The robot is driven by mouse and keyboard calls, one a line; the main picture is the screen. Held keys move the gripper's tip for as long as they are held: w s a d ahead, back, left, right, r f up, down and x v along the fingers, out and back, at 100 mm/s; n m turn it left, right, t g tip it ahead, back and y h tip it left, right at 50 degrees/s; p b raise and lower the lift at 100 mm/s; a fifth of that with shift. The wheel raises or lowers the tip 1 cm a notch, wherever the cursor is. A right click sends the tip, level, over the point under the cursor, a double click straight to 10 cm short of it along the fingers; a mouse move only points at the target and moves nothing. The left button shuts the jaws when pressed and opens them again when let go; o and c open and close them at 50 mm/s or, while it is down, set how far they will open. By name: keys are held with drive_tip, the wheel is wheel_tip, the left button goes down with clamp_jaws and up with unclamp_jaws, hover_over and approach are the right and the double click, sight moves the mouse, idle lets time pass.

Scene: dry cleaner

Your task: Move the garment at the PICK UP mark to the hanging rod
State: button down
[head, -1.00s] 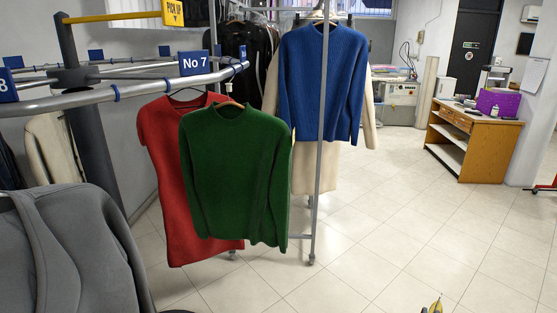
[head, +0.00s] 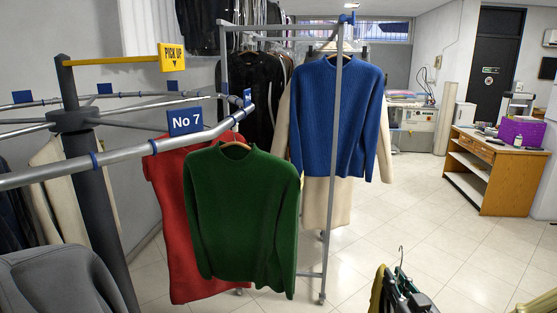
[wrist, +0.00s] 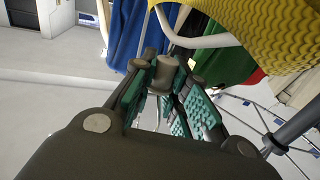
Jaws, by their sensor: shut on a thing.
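My gripper (head: 402,285) is at the bottom of the head view, with teal pads closed on a clothes hanger (head: 401,253) whose hook points up. A yellow knit garment (head: 377,290) hangs from it, mostly below the frame. In the wrist view the yellow garment (wrist: 270,35) and a white hanger arm show beyond the fingers (wrist: 165,85). The PICK UP sign (head: 173,57) is on a yellow bar at upper left. The rolling rack's rod (head: 285,26) runs behind, with a blue sweater (head: 337,120) hanging there.
A round conveyor rail (head: 120,155) with a No 7 tag (head: 185,121) carries a green sweater (head: 240,215) and a red garment (head: 170,220). A grey garment (head: 60,285) is at lower left. A wooden counter (head: 492,172) stands at right. Tiled floor between is clear.

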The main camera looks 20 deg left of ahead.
drive_tip(key=s+a+r+n+g+y+p, duration=0.3)
drive_tip(key=s+a+r+n+g+p, duration=0.15)
drive_tip(key=a+r, duration=0.55)
drive_tip(key=s+a+r+n+g+y+p, duration=0.3)
drive_tip(key=a+r+g, duration=0.2)
drive_tip(key=a+r, duration=0.6)
drive_tip(key=s+a+r+n+g+y+p, duration=0.35)
drive_tip(key=a+r, duration=0.35)
drive_tip(key=r, duration=0.6)
drive_tip(key=s+a+b, duration=0.4)
drive_tip(key=s+a, duration=0.2)
drive_tip(key=s, duration=0.4)
drive_tip(key=shift+s+r+g+b, duration=0.2)
drive_tip(key=shift+s+g+b, duration=0.05)
drive_tip(key=shift+g+b, duration=0.15)
drive_tip(key=shift+h, duration=0.25)
